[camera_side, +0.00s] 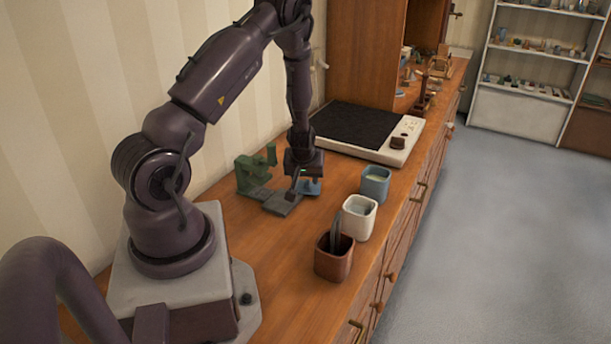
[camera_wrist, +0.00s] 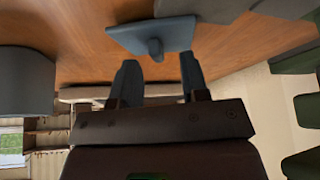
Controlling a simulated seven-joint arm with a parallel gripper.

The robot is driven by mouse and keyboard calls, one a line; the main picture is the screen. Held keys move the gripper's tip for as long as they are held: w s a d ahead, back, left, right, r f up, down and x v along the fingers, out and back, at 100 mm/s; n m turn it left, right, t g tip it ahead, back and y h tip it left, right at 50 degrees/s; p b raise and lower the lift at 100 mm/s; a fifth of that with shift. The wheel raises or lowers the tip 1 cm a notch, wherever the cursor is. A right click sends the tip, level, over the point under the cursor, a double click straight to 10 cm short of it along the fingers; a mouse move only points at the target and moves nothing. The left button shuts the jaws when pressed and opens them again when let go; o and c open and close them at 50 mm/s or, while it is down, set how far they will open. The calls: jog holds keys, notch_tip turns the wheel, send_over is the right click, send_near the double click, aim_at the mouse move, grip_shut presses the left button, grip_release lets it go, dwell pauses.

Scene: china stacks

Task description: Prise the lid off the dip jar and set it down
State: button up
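A blue square lid (camera_side: 311,187) with a small knob lies by the grey base plate of the green stand, at my gripper (camera_side: 303,184). In the wrist view the lid (camera_wrist: 176,32) appears flat against the wood, with its knob toward me. My gripper (camera_wrist: 159,62) has its fingers spread, one on each side of the knob, with gaps visible; no grip on it shows. The blue jar (camera_side: 375,184) stands uncovered to the right, with pale contents at its top. A blue-grey rounded body, probably this jar (camera_wrist: 25,82), fills the wrist view's left edge.
A white jar (camera_side: 359,217) and a brown pot (camera_side: 333,258) holding upright tools stand nearer the front. The green stand (camera_side: 252,173) and its grey plate (camera_side: 282,203) are beside my gripper. A black-topped hob (camera_side: 398,156) lies behind.

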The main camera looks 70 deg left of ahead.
jog(key=v, duration=1.3)
dwell(0.4)
jog(key=s+d+r+m+h, duration=0.1)
jog(key=d+r+m+h, duration=0.2)
jog(key=d, duration=0.5)
jog(key=d+r+m+h, duration=0.3)
jog(key=d+m, duration=0.1)
jog(key=d, duration=0.4)
jog(key=s+d+r+m+t, duration=0.1)
jog(key=s+d+r+m, duration=0.1)
jog(key=d+r, duration=0.1)
jog(key=s+d+r+m+t, duration=0.1)
jog(key=s+d+r+m, duration=0.1)
jog(key=r, duration=0.4)
jog(key=s+d+r+m+t+y, duration=0.1)
jog(key=s+d+r+m, duration=0.1)
jog(key=r, duration=0.3)
jog(key=shift+s+d+r+m+t, duration=0.25)
jog(key=shift+d+m+t, duration=0.05)
jog(key=shift+d, duration=0.5)
